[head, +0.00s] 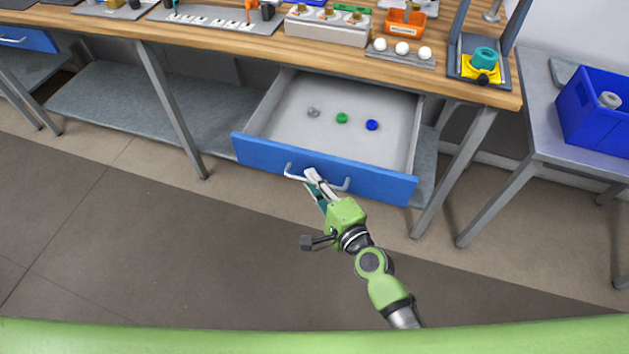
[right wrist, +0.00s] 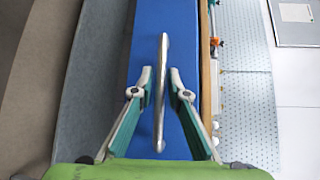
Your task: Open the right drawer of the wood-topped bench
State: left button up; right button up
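The right drawer (head: 325,170) of the wood-topped bench (head: 240,32) stands pulled well out, its blue front toward me and its grey inside showing. A silver bar handle (head: 339,187) is on its front. My right gripper (head: 312,178) is at the middle of this handle. In the right wrist view the handle (right wrist: 162,80) passes between the two fingertips of my right gripper (right wrist: 161,80), with a small gap showing on each side, so the fingers look open around it. My left gripper is not in view.
Small grey, green (head: 342,118) and blue (head: 372,125) pieces lie in the drawer. Another blue drawer front (head: 27,40) is at the far left. A side table with a blue crate (head: 592,112) stands at right. Bench legs (head: 455,170) flank the drawer; the floor in front is clear.

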jog(key=shift+s+d, duration=0.25)
jog(key=v, duration=1.1)
jog(key=shift+s, duration=0.2)
jog(key=s+d+f+n+g+h, duration=0.1)
jog(key=s+d+f+n+g, duration=0.15)
jog(key=f, duration=0.85)
jog(key=s+d+f+n+g+h, duration=0.2)
jog(key=s+d+f+n, duration=0.15)
jog(key=f, duration=0.65)
jog(key=s+d+f+n+g+h, duration=0.1)
jog(key=s+d+f+n+g, duration=0.2)
jog(key=f, duration=0.8)
jog(key=s+d+f+n+g+h, duration=0.1)
jog(key=s+d+f+n+g, duration=0.1)
jog(key=s+f, duration=0.3)
jog(key=s+d+f+n+g+h, duration=0.1)
jog(key=s+d+f+n+g, duration=0.1)
jog(key=s, duration=1)
jog(key=s+d+f+n+g+h, duration=0.1)
jog(key=s+d+f+n+g, duration=0.1)
jog(key=s+d+f, duration=0.3)
jog(key=s+f+n, duration=0.1)
jog(key=s+f, duration=0.2)
jog(key=s, duration=0.1)
jog(key=shift+f+n+h, duration=0.3)
jog(key=shift+f, duration=0.05)
